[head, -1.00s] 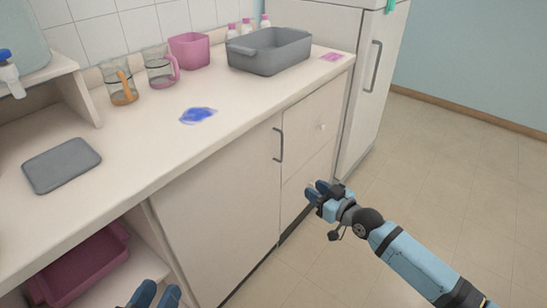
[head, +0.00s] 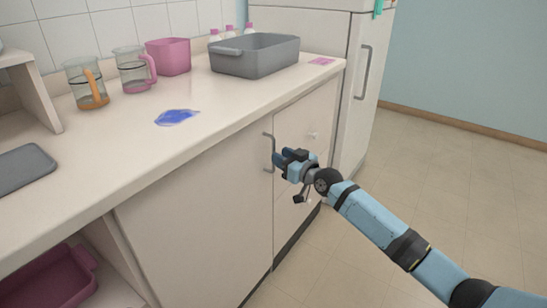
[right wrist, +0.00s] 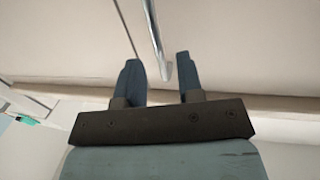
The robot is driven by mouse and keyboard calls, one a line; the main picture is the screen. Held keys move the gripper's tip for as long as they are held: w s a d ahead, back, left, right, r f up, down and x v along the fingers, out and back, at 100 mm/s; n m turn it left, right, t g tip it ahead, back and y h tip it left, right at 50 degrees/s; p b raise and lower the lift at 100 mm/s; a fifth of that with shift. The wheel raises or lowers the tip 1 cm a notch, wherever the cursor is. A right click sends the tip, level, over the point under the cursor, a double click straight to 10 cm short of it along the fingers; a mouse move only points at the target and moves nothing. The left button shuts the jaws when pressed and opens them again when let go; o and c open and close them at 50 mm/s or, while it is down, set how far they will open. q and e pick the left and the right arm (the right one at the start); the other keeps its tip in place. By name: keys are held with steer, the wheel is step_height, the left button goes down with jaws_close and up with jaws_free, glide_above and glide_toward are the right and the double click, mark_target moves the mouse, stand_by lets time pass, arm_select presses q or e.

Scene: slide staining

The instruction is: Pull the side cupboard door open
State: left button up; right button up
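The side cupboard door (head: 200,215) is a cream panel under the counter and looks closed. Its grey bar handle (head: 267,146) stands upright near the door's right edge. My right gripper (head: 277,160) is at the handle's lower part in the head view. In the right wrist view the gripper (right wrist: 160,72) has its two dark blue fingers apart, with the handle (right wrist: 155,40) reaching down between them. I cannot tell whether either finger touches it. My left gripper is not in view.
The floor (head: 430,160) at right is clear.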

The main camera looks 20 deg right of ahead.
mark_target(273, 169)
steer(key=shift+b+x, duration=0.45)
steer(key=shift+x, duration=1.5)
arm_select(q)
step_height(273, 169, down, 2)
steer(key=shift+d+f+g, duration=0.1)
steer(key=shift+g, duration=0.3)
arm_select(e)
jaws_close()
